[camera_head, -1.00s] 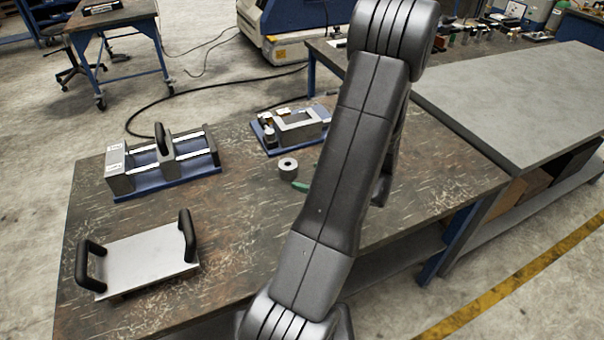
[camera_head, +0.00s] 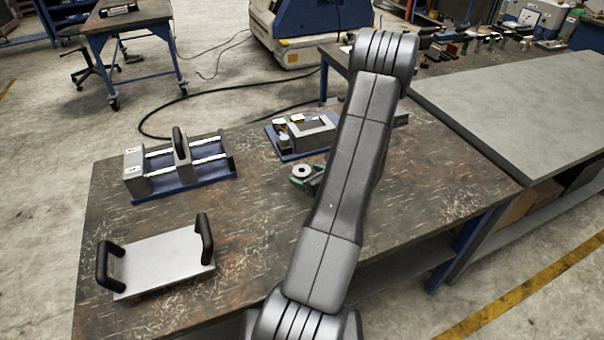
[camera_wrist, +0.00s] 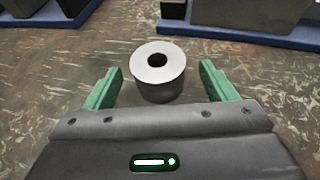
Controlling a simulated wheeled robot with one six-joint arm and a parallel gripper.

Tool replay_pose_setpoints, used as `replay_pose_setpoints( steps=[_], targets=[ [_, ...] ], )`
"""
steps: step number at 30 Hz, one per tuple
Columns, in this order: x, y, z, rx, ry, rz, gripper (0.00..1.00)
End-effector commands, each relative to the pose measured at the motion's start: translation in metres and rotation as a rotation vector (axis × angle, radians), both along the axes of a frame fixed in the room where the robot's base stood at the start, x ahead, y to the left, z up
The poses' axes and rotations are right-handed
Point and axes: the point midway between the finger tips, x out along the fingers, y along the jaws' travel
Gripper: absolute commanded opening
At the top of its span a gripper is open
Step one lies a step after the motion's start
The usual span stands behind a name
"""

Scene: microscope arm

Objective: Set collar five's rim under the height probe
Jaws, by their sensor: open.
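A grey metal collar (camera_wrist: 158,72) with a round hole in its flat top stands upright on the worn table in the wrist view. It also shows in the head view (camera_head: 302,170); no number can be read on it. My gripper (camera_wrist: 159,86) is open, with one green finger on each side of the collar and gaps between fingers and collar. In the head view my arm hides most of my gripper; a green finger (camera_head: 296,181) shows beside the collar. I cannot make out which part is the height probe.
A grey device on a blue base (camera_head: 303,135) stands behind the collar. A blue-based fixture with two rails (camera_head: 180,170) is at the left. A metal plate with two black handles (camera_head: 162,262) lies at the front left. The table between them is clear.

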Motion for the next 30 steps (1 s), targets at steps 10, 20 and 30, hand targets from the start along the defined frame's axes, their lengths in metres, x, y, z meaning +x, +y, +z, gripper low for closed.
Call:
replay_pose_setpoints(
  steps=[10,20,30],
  targets=[
    [0.022,0.019,-0.011,0.001,-0.001,0.0,0.78],
    [0.022,0.019,-0.011,0.001,-0.001,0.0,0.47],
    [0.022,0.019,-0.01,0.001,-0.003,0.0,0.0]
  ],
)
